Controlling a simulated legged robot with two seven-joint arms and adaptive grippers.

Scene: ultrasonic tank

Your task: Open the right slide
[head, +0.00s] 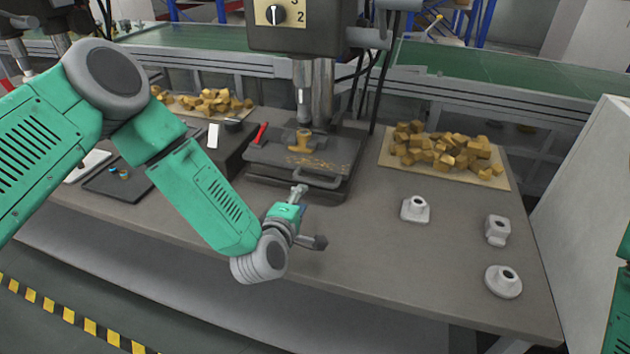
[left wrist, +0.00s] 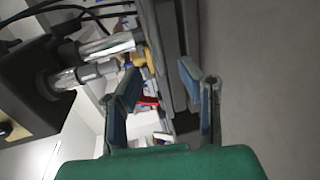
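A dark, flat slide-like unit with a bar handle (head: 318,180) on its front sits under the drill press; it appears closed, though I cannot be sure it is the right slide. A brass part (head: 303,142) and shavings lie on top of it. My left gripper (head: 309,216) is in front of and below the handle, apart from it, with its fingers spread and nothing between them. In the left wrist view the two fingers (left wrist: 160,92) stand apart, with a dark edge of the machine beyond them. My right gripper is out of view; only a bit of green arm shows at the right edge.
The drill press (head: 305,25) hangs above the unit. A red-handled lever (head: 260,134) is on its left, next to a dark box (head: 215,150). Brass pieces lie in a tray (head: 495,182) at the right. Several white flanged parts (head: 415,209) stand on the table.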

